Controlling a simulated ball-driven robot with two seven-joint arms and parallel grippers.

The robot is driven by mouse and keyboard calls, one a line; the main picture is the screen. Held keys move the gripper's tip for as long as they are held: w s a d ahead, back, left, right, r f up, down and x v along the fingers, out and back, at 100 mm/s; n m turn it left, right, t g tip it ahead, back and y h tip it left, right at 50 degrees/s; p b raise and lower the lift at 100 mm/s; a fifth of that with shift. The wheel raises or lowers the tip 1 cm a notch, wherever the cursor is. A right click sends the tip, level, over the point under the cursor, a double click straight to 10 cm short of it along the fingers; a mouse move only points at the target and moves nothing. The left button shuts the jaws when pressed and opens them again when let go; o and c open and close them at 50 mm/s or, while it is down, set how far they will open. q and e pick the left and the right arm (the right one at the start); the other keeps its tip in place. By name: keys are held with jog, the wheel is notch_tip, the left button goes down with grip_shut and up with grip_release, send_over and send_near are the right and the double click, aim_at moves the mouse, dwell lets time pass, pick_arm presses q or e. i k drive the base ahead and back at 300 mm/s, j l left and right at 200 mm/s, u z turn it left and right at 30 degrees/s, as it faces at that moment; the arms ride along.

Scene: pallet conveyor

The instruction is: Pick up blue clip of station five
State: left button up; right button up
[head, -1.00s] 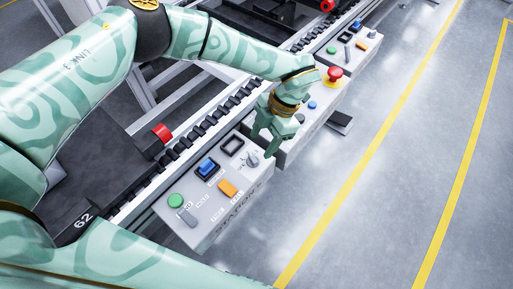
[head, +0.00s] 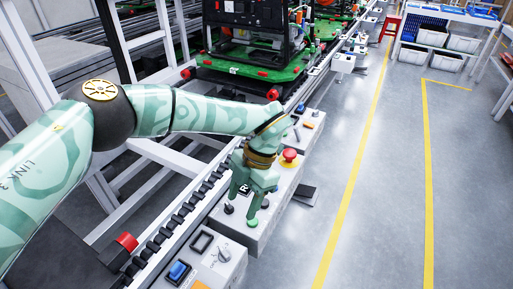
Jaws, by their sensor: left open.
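A small blue clip (head: 178,271) sits in a black square frame on the nearest grey control box (head: 232,273), at the bottom of the head view. The station lettering on this box cannot be read now. My left gripper (head: 245,203) is open, with its fingers pointing down over the second control box (head: 283,205), beyond and to the right of the clip. It is apart from the clip, and nothing shows between its fingers. My right gripper is not in view.
An empty black frame (head: 202,242) and a grey knob (head: 224,254) stand near the clip. A red mushroom button (head: 290,155) rises from the second box. The conveyor edge runs along the left. The floor at right is clear.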

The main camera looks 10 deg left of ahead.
aim_at(177, 270)
jog(key=k+l, duration=0.15)
jog(key=k, duration=0.35)
jog(key=k+l, duration=0.1)
jog(key=k, duration=0.4)
